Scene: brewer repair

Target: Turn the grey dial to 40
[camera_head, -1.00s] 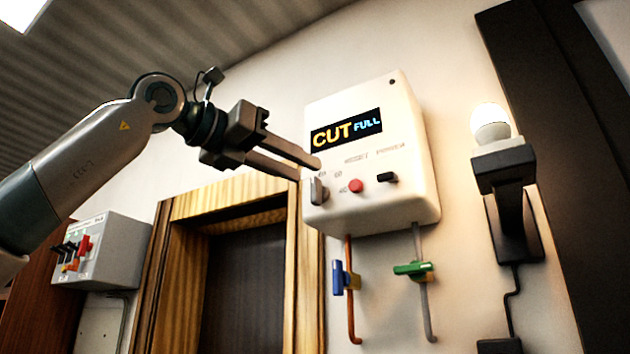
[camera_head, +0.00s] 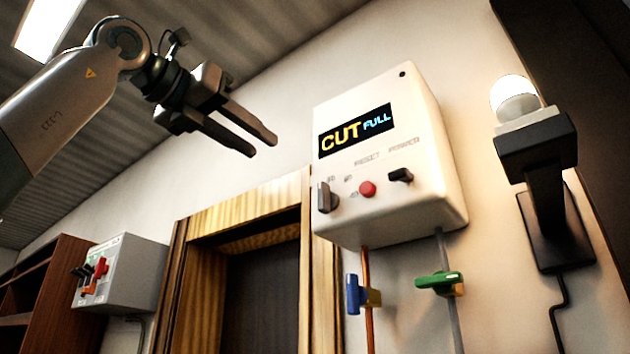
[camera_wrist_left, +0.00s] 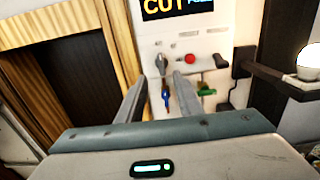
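The grey dial (camera_head: 327,198) sits at the lower left of the white wall unit (camera_head: 385,150). Small printed marks stand beside it; I cannot read clearly where it points. The unit's display (camera_head: 355,130) reads "CUT FULL". My left gripper (camera_head: 262,146) is open and empty, up and to the left of the dial, apart from it. In the left wrist view the dial (camera_wrist_left: 161,64) shows beyond the two fingers (camera_wrist_left: 157,88), near the middle. My right gripper is not in view.
A red button (camera_head: 367,189) and a black switch (camera_head: 401,176) are right of the dial. Blue (camera_head: 353,294) and green (camera_head: 438,282) valve handles hang below on pipes. A lamp (camera_head: 515,100) on a black bracket is at right. A grey switch box (camera_head: 120,275) is at lower left.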

